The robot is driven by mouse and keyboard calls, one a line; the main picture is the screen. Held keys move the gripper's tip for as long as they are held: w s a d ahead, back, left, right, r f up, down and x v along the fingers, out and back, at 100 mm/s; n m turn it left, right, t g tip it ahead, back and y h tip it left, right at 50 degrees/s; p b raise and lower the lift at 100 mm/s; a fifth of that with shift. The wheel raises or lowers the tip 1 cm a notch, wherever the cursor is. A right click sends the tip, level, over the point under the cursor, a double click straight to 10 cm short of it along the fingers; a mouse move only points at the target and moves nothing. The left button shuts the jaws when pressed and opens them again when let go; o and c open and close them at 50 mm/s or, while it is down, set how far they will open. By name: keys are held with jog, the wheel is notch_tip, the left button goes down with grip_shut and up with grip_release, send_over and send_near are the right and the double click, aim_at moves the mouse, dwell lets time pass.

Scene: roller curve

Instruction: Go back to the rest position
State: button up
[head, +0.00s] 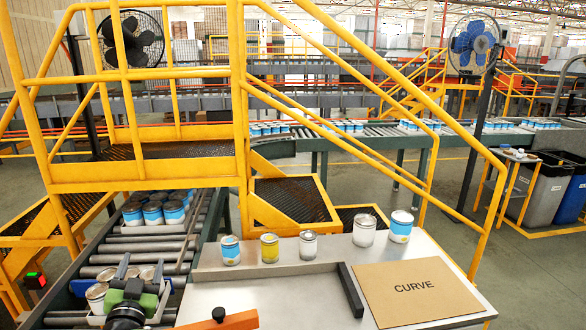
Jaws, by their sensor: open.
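My gripper (138,274) is at the lower left, over the near end of the roller conveyor (112,258). Its fingers are apart, beside pale-lidded cans (98,295) that stand close around it. The gripper and wrist partly hide these cans, and I cannot tell whether a finger touches one. To the right is a metal table (265,292). Along its back edge stand a small blue-and-white can (230,250), a yellow can (270,247), a grey can (308,245), a white can (364,230) and another blue-and-white can (400,226).
A cardboard sheet marked CURVE (415,300) and a dark angled bar (350,290) lie on the table. Several blue-and-white cans (155,212) stand farther up the conveyor. Yellow steps with railings (140,175) rise behind. An orange bar (220,320) crosses the bottom edge. Open floor (440,200) lies right.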

jog(key=s+d+r+n+g+y, duration=0.2)
jog(key=s+r+n+g+y, duration=0.45)
jog(key=r+n+y, duration=0.5)
jog(key=s+d+f+m+g+h, duration=0.15)
jog(key=d+h, duration=0.25)
jog(key=d, duration=0.7)
jog(key=s+d+f+h+b, duration=0.1)
jog(key=s+d+f+h, duration=0.2)
jog(key=d, duration=0.7)
jog(key=s+d+m+g+h, duration=0.15)
jog(key=d+h, duration=0.35)
jog(key=d, duration=0.6)
jog(key=s+d+f+m+g+h, duration=0.1)
jog(key=s+d+f+m+g, duration=0.1)
jog(key=s+d, duration=0.5)
jog(key=s+d+f+m+g+h, duration=0.2)
jog(key=s+d+f+m, duration=0.2)
jog(key=s, duration=0.8)
jog(key=d+f, duration=0.2)
jog(key=d, duration=0.2)
jog(key=shift+s+f+b, duration=0.2)
jog(key=shift+f+b, duration=0.15)
jog(key=shift+f, duration=0.05)
jog(key=shift+g, duration=0.25)
